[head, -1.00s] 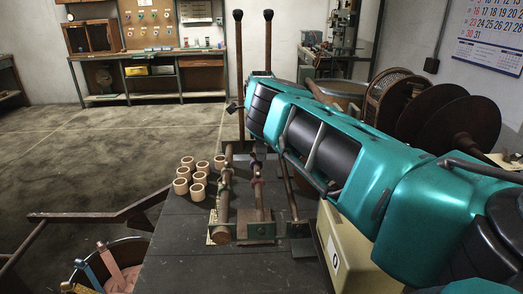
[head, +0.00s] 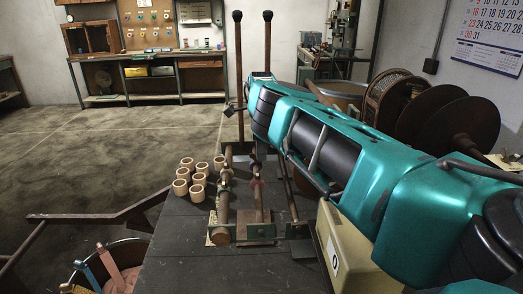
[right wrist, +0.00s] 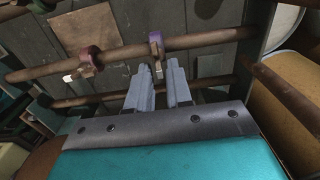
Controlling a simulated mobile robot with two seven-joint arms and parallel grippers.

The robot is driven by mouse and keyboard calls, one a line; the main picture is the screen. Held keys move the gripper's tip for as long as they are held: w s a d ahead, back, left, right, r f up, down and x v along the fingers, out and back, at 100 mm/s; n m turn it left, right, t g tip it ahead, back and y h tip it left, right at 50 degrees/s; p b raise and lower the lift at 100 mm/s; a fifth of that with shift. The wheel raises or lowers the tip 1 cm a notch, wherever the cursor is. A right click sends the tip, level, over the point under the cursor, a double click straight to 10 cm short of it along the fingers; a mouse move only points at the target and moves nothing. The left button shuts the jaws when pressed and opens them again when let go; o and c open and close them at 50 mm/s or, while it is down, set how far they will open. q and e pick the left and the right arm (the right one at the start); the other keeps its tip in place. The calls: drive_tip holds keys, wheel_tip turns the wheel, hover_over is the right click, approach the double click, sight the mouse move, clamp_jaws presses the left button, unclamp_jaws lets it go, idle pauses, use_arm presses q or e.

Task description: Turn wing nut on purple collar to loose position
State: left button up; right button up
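Collars sit on the wooden rods at the table's middle. In the right wrist view a purple collar (right wrist: 156,42) is around the rod just beyond my right gripper (right wrist: 158,68). A second collar, purple and reddish (right wrist: 87,60), sits further left on that rod, with a pale tab beside it. My right gripper's two grey fingers are apart, pointing at the nearer collar, whose lower part shows at the gap between their tips. I cannot tell whether they touch it. In the head view a small reddish-purple collar (head: 257,183) shows on the middle rod; my arm hides much behind it. My left gripper is not in view.
Several pale wooden rings (head: 197,180) stand left of the rods on the dark table (head: 185,255). A cream box (head: 345,245) sits under my right arm. Large brown discs (head: 465,125) stand at the right. A bin (head: 115,265) is at lower left.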

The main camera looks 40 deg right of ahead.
drive_tip(key=o, duration=0.3)
drive_tip(key=shift+o, duration=0.2)
wheel_tip(320, 180, up, 13)
idle(0.3)
drive_tip(key=shift+f, duration=0.1)
idle(0.5)
